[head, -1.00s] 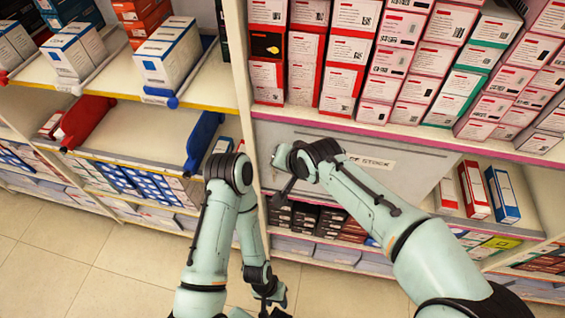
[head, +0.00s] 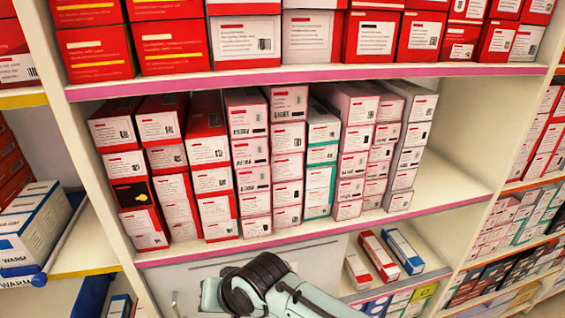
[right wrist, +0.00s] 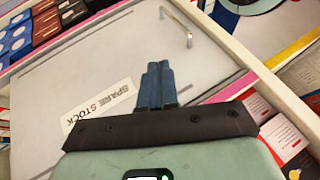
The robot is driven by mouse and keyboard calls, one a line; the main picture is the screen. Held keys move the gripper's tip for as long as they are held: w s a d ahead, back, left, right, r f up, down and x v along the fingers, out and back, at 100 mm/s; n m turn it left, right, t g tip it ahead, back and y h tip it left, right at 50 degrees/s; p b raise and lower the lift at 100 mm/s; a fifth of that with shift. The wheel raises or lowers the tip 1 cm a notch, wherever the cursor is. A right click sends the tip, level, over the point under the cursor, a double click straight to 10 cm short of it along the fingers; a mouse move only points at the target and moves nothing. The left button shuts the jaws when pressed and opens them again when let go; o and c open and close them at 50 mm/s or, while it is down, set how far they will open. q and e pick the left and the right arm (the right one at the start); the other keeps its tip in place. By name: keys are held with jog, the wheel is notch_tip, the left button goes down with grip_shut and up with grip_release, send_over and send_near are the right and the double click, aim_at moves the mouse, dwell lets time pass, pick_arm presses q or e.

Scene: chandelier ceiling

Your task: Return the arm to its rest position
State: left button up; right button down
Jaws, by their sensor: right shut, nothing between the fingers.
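My right arm (head: 270,287) shows at the bottom of the head view, bent in front of the grey cabinet door. Its gripper is not visible there. In the right wrist view my right gripper (right wrist: 158,66) has its two blue fingers shut together with nothing between them. The grey door (right wrist: 80,68) with a "SPARE STOCK" label (right wrist: 98,104) lies beyond the fingers. The door's metal handle (right wrist: 178,25) is at the top. My left arm and gripper are in neither current view.
A shelf (head: 300,237) with several stacks of red and white boxes (head: 250,150) stands above the door (head: 200,275). Red and blue boxes (head: 390,252) are right of the door. An open side shelf (head: 85,245) with white boxes (head: 35,225) is at the left.

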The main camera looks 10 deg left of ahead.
jog(key=w+d+f+m+g+h, duration=0.1)
jog(key=d+f, duration=0.3)
jog(key=f, duration=0.6)
jog(key=d+f+m+g, duration=0.1)
jog(key=d+f, duration=0.4)
jog(key=f, duration=0.5)
jog(key=w+d+f+h, duration=0.1)
jog(key=d+f, duration=0.3)
jog(key=f, duration=0.6)
jog(key=s+d+f+m+g, duration=0.1)
jog(key=s+d+f+m, duration=0.1)
jog(key=s+d+f, duration=0.6)
jog(key=s+d+f+m+g, duration=0.1)
jog(key=s+d+f+m, duration=0.2)
jog(key=s+d+f, duration=0.4)
jog(key=s+f, duration=0.4)
jog(key=s, duration=0.3)
jog(key=shift+s+d+f+g+h, duration=0.35)
jog(key=shift+s+f+g+h, duration=0.05)
